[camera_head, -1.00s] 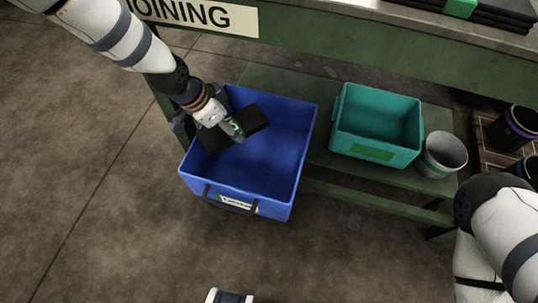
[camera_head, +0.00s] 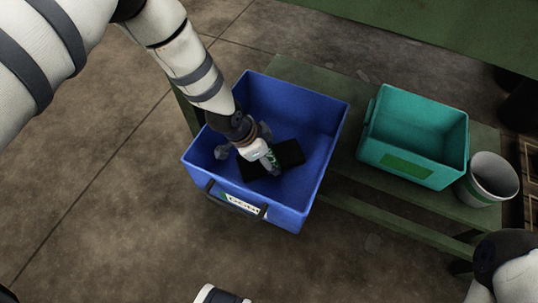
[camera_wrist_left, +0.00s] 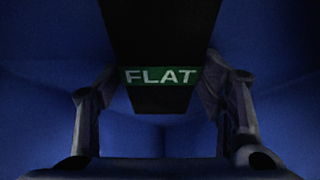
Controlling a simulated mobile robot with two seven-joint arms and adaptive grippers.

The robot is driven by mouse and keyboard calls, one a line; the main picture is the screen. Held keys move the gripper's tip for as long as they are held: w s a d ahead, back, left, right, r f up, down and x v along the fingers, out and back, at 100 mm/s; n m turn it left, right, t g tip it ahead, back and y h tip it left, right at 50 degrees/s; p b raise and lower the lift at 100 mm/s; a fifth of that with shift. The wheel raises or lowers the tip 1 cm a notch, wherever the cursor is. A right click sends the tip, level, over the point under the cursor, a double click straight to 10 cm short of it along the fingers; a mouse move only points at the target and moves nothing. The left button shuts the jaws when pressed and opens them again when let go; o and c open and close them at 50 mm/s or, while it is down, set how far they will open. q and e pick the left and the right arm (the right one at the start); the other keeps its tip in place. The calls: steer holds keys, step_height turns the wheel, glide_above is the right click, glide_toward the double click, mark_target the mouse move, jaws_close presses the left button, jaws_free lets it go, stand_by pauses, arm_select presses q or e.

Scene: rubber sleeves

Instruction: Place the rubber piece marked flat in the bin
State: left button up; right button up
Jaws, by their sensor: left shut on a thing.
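The black rubber piece (camera_head: 289,153) is in my left gripper (camera_head: 262,162), inside the blue bin (camera_head: 321,150) in the head view. In the left wrist view the rubber piece (camera_wrist_left: 160,40) shows a green band with the word FLAT, and the two fingers of my left gripper (camera_wrist_left: 160,110) stand at either side of it. The blue bin's walls (camera_wrist_left: 45,110) surround it there. My left gripper is shut on the piece. Whether the piece touches the bin floor cannot be told. My right arm shows at the lower right, but its gripper is out of view.
A teal bin (camera_head: 425,120) and a grey bucket (camera_head: 490,180) stand on a green low shelf (camera_head: 345,195) to the right of the blue bin. Bare concrete floor lies to the left and in front. A green table edge crosses the top.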

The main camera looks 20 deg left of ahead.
arm_select(q)
steer(key=o, duration=1.4)
steer(key=shift+c, duration=0.2)
steer(key=shift+r, duration=0.15)
steer(key=p+v, duration=0.4)
steer(key=v, duration=0.8)
steer(key=shift+p, duration=0.4)
arm_select(e)
steer(key=shift+t, duration=0.4)
steer(key=r, duration=0.2)
steer(key=w+r, duration=0.1)
steer(key=r, duration=0.1)
steer(key=shift+w+d, duration=0.15)
